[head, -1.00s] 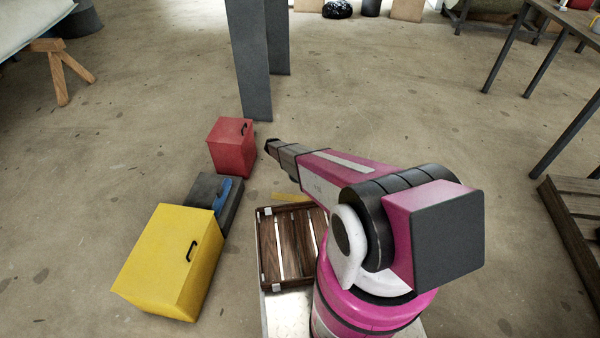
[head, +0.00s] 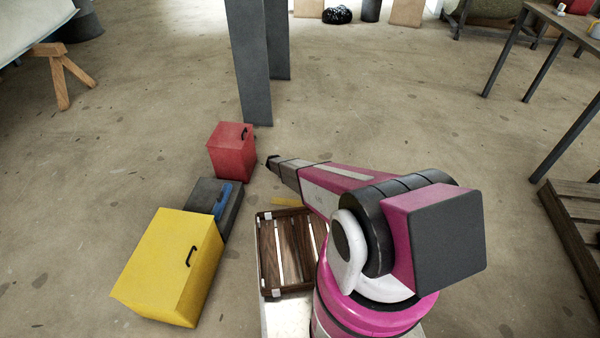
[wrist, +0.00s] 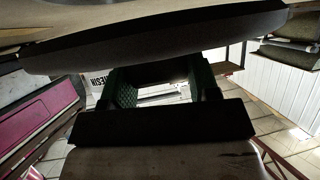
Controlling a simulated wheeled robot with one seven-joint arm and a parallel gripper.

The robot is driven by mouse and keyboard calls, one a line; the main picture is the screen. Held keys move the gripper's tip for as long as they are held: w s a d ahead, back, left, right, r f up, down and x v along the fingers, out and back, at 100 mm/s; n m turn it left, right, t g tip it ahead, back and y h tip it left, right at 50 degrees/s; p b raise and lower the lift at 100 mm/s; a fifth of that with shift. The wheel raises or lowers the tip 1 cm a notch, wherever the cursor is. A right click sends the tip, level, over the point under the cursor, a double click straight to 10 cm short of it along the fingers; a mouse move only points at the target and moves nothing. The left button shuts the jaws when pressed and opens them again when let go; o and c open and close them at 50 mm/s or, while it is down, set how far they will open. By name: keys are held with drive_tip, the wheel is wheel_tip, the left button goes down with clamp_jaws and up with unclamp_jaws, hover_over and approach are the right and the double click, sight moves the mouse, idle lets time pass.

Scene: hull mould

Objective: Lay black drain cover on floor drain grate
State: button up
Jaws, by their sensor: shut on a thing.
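A wide dark slab, apparently the black drain cover (wrist: 150,42), spans the upper part of the wrist view. My gripper (wrist: 160,72) has green textured fingers that reach up to its underside and are shut on it. The slab's edge is seen nearly side-on, so its full shape is hidden. In the head view my arm points left, with its dark end over the floor near the red box; the cover cannot be made out there. I cannot make out the floor drain grate in either view.
A red box (head: 232,152), a dark case with a blue handle (head: 224,200) and a yellow box (head: 170,265) stand left of my arm. A wooden crate (head: 264,255) is close by me. A grey pillar (head: 254,75) stands ahead. Open floor lies left and right of it.

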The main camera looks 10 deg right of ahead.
drive_tip(key=shift+f, duration=0.65)
